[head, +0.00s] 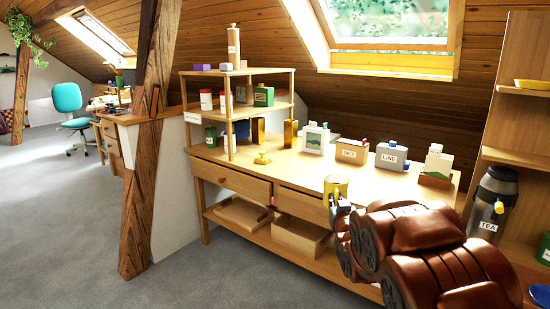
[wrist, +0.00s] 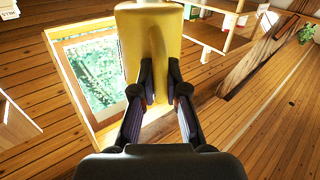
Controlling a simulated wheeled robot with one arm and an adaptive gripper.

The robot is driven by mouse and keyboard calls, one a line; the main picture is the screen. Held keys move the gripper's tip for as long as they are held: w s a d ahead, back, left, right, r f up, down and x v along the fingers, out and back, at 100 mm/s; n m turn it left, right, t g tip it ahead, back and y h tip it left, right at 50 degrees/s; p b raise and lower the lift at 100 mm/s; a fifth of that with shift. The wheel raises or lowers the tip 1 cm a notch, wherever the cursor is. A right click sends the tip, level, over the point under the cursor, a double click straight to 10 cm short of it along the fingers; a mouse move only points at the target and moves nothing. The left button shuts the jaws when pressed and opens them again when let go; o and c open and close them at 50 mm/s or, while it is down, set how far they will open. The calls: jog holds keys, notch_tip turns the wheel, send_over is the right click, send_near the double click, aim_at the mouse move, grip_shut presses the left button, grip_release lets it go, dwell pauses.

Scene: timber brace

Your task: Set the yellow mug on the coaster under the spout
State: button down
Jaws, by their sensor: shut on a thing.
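The yellow mug (head: 337,185) is held upright in front of the workbench's right half, near its front edge. My gripper (head: 341,204) is shut on it; in the wrist view the fingers (wrist: 160,88) close on the handle of the mug (wrist: 135,45). A dark and steel dispenser labelled TEA (head: 490,203) stands at the right, apart from the mug. Its spout cannot be made out clearly. I cannot see a coaster; the area below the dispenser is partly hidden by my brown arm.
The workbench (head: 290,172) carries labelled boxes (head: 391,156) along its back and a small shelf unit (head: 238,71) at its left. An open drawer or tray (head: 300,235) sits below. A tall shelf (head: 520,118) stands at the right. A timber brace (head: 145,190) rises left of the bench.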

notch_tip(320, 180, up, 18)
jog(key=p, duration=1.7)
jog(key=shift+r, duration=0.2)
